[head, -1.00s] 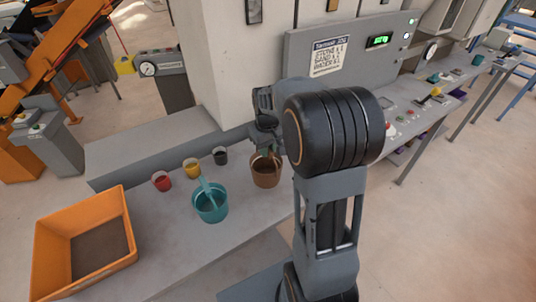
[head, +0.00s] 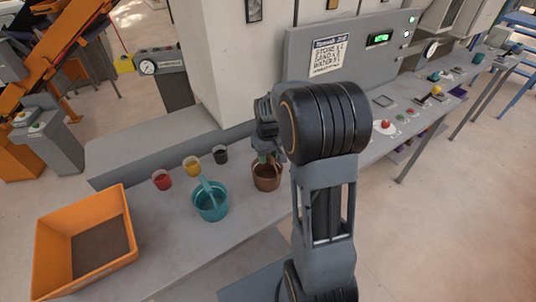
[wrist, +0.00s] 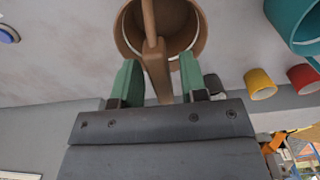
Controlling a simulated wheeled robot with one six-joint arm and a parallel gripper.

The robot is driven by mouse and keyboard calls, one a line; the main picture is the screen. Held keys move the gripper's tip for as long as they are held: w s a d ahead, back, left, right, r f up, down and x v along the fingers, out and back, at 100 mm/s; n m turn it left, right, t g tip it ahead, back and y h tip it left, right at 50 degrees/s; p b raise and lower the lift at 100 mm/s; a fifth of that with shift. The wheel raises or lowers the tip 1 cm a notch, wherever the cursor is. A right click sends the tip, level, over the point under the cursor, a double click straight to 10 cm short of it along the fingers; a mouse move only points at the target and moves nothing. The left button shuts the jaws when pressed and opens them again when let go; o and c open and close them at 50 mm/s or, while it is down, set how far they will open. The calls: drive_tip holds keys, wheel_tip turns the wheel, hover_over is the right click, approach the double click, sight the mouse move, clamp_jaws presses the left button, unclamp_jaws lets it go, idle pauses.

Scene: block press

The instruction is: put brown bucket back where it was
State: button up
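The brown bucket (head: 267,182) stands upright on the grey table, right of the teal bucket (head: 210,208). In the wrist view the brown bucket (wrist: 190,40) is at the top, with its brown handle (wrist: 157,78) reaching down between my fingers. My gripper (wrist: 159,80) has its two green fingers apart, one on each side of the handle, with gaps visible. In the head view my gripper (head: 264,156) is at the bucket's rim, partly hidden by my arm. The teal bucket also shows at the wrist view's top right (wrist: 290,22).
Small red (head: 162,180), yellow (head: 191,166) and black (head: 220,155) cups stand behind the teal bucket. An orange tray (head: 122,205) with brown contents is at the left. A control panel (head: 352,48) with a sign rises behind right. Bare table lies left of the teal bucket.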

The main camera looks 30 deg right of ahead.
drive_tip(key=shift+o, duration=0.2)
wheel_tip(320, 180, up, 12)
drive_tip(key=s+a+t, duration=0.2)
drive_tip(key=s+a, duration=0.2)
drive_tip(key=s, duration=0.4)
drive_tip(key=s+a+f+m+t, duration=0.1)
drive_tip(key=s+a+t, duration=0.1)
drive_tip(key=s+a, duration=0.3)
drive_tip(key=s, duration=0.3)
drive_tip(key=shift+a+b, duration=0.2)
drive_tip(key=shift+b, duration=0.1)
